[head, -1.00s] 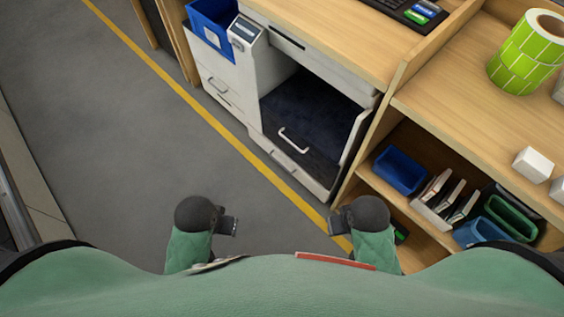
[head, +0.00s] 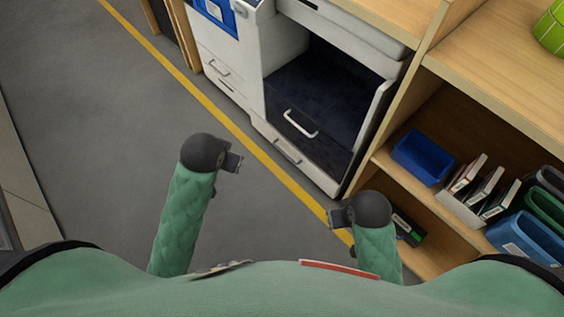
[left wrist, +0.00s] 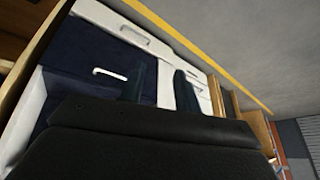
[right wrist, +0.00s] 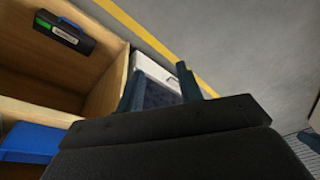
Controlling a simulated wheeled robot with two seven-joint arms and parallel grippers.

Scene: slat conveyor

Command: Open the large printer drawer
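The white printer (head: 288,40) stands under the counter in the head view. Its large drawer has a dark navy face (head: 335,95) with a white bar handle (head: 300,123); I cannot tell how far out it stands. The handle also shows in the left wrist view (left wrist: 110,73). My left gripper (head: 235,160) is over the floor, left of and below the handle, empty, its fingers apart in the left wrist view (left wrist: 158,72). My right gripper (head: 335,217) is near the shelf, below the printer, empty, its fingers apart in the right wrist view (right wrist: 160,72). Neither touches the printer.
Smaller drawers with handles (head: 287,152) are on the printer's lower front and left part. A wooden shelf (head: 455,235) on the right holds a blue bin (head: 421,157), boxes and other bins. Grey floor (head: 100,130) with a yellow line is clear on the left.

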